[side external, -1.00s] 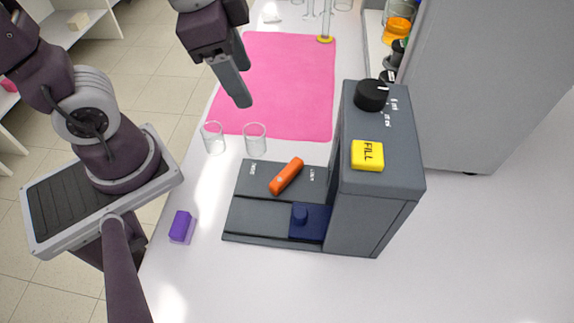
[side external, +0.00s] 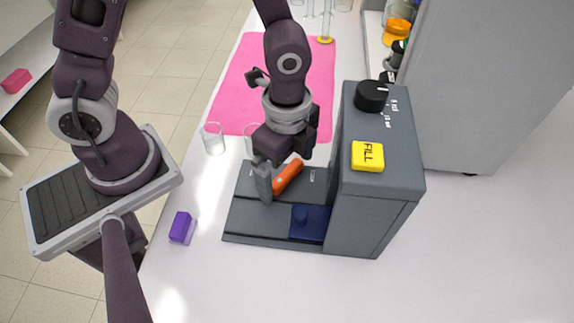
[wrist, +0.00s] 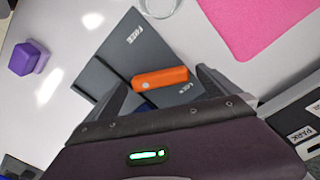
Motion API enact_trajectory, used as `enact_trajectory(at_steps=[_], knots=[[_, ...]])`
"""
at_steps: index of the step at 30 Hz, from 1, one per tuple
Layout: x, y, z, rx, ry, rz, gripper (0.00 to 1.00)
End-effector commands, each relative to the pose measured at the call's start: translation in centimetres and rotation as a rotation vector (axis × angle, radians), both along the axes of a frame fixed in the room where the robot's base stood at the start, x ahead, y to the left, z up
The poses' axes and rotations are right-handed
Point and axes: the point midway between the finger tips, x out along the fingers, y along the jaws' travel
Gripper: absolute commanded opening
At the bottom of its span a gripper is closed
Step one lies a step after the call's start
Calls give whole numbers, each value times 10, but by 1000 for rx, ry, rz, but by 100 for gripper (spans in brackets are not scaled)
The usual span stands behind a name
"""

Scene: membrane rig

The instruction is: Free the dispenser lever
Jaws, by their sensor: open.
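The orange dispenser lever (side external: 289,176) lies on the dark grey base plate (side external: 250,222) of the dispenser (side external: 375,205). In the wrist view the lever (wrist: 160,78) has one end close to the LOCK label (wrist: 187,88); the FREE label (wrist: 135,37) is farther off on the plate. My gripper (side external: 281,180) is open, low over the plate. In the wrist view its fingers (wrist: 160,90) stand on either side of the lever, with gaps showing. In the side view one finger is beside the lever, and the other is mostly hidden.
The dispenser body carries a yellow FILL button (side external: 367,156) and a black knob (side external: 371,95). A dark blue block (side external: 312,222) sits on the plate. A purple block (side external: 182,227), glass beakers (side external: 213,138) and a pink mat (side external: 242,95) are nearby. The front bench is clear.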

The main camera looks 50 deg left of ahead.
Motion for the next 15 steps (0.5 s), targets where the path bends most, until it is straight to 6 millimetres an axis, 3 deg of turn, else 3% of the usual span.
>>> enact_trajectory(at_steps=[2, 11, 15], knots=[[0, 0, 0, 0, 0, 0, 100], [0, 0, 1, 0, 0, 1, 41], [0, 0, 1, 0, 0, 5, 38]])
